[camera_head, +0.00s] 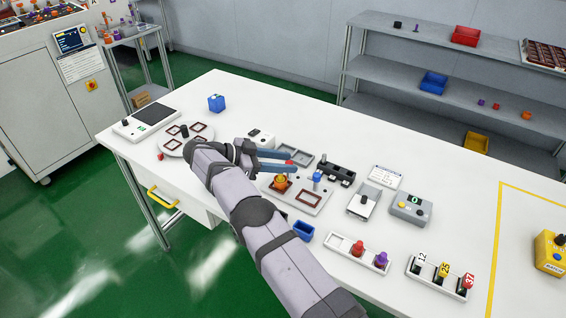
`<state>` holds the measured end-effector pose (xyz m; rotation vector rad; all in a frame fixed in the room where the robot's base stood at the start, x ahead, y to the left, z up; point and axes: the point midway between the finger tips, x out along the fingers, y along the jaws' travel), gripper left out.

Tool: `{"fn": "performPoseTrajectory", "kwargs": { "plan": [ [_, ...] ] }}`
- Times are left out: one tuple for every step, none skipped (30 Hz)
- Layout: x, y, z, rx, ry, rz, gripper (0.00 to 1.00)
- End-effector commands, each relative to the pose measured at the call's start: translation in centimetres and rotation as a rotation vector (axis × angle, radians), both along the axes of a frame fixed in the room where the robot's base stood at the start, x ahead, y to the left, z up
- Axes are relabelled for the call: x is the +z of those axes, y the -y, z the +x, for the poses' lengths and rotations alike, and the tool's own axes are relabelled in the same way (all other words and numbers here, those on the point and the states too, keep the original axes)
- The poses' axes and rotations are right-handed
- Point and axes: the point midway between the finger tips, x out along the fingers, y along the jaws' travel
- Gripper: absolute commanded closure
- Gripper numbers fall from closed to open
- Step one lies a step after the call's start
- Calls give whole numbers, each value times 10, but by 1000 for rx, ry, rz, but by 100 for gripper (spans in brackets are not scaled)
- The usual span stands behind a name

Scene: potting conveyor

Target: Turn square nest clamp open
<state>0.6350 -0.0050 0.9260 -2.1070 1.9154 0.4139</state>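A grey fixture plate (309,203) lies on the white table near the middle. It has a square dark-framed nest at the left with an orange part (281,182) in it, an empty dark square at the front, and an upright blue knob (317,177) at the right. My gripper (305,163) reaches in from the left over the plate's back edge, its two blue fingers apart. A small red piece (289,162) shows between the fingers; I cannot tell whether it is the clamp's handle or whether they touch it. My arm and fingers hide part of the fixture.
A blue bin (303,231), a tray with red and purple pieces (336,243), and a grey device (411,207) stand around the fixture. Bare table lies at the back.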

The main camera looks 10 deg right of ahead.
Motion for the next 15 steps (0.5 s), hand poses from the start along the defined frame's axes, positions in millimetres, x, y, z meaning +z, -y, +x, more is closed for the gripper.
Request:
{"fn": "performPoseTrajectory", "kwargs": {
  "plan": [
    [-1,-1,0,1,-1,0,63],
    [-1,-1,0,2,-2,1,63],
    [-1,-1,0,2,-2,1,63],
    [-1,-1,0,2,-2,1,63],
    [-1,-1,0,2,-2,1,63],
    [0,-1,0,2,-2,2,63],
    [1,-1,0,2,-2,2,63],
    [2,-1,0,1,-1,2,63],
    [5,-1,0,1,-1,2,63],
    [7,-1,0,1,0,2,63],
    [10,-1,0,1,1,2,63],
    [15,-1,0,1,1,3,63],
    [19,-1,0,1,1,3,63],
    [23,-1,0,2,2,3,63],
    [29,-1,0,2,4,3,63]
  ]
}}
